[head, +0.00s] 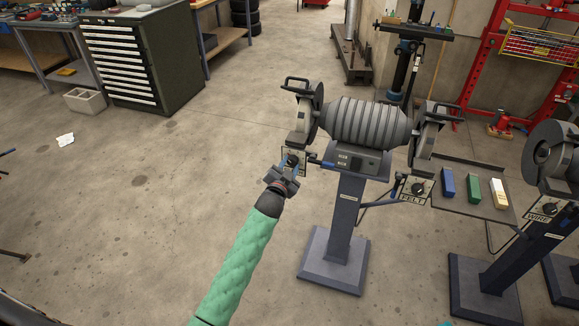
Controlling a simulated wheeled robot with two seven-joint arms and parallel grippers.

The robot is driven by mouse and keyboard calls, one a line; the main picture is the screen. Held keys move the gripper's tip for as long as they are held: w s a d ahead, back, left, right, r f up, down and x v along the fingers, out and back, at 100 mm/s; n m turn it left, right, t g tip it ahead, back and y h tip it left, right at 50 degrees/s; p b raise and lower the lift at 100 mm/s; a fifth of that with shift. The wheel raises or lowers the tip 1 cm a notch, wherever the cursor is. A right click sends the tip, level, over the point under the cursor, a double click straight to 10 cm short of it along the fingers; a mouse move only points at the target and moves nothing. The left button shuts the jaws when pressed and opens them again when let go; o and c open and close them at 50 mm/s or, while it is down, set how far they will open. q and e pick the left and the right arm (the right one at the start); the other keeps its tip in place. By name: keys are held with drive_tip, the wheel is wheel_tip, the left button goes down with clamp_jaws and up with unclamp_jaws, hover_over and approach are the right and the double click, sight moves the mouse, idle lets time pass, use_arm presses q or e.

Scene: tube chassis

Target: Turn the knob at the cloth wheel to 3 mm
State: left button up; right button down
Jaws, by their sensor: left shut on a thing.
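A bench grinder (365,122) stands on a grey pedestal in the middle of the head view. At its left wheel (308,108) is a small pale dial plate (301,156) with a dark knob (291,160). My left gripper (289,168), on the green-sleeved arm, is at this knob and shut on it. The gripper covers the plate's lower part, so its label and the knob's setting cannot be read. My right gripper is not in view.
A second dial (418,188) sits below the grinder's right wheel. A third dial (548,209), marked WIRE, is on another grinder at the right. A shelf between them holds blue, green and white bars (473,191). Floor at the left is mostly clear.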

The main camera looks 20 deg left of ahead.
use_arm(q)
drive_tip(key=shift+f, duration=0.1)
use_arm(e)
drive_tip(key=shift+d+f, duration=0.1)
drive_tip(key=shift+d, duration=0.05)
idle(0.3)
use_arm(q)
drive_tip(key=o, duration=1)
drive_tip(key=shift+c, duration=0.2)
drive_tip(key=shift+s, duration=0.45)
drive_tip(key=s+b, duration=0.2)
drive_tip(key=s, duration=0.5)
drive_tip(key=shift+a, duration=0.15)
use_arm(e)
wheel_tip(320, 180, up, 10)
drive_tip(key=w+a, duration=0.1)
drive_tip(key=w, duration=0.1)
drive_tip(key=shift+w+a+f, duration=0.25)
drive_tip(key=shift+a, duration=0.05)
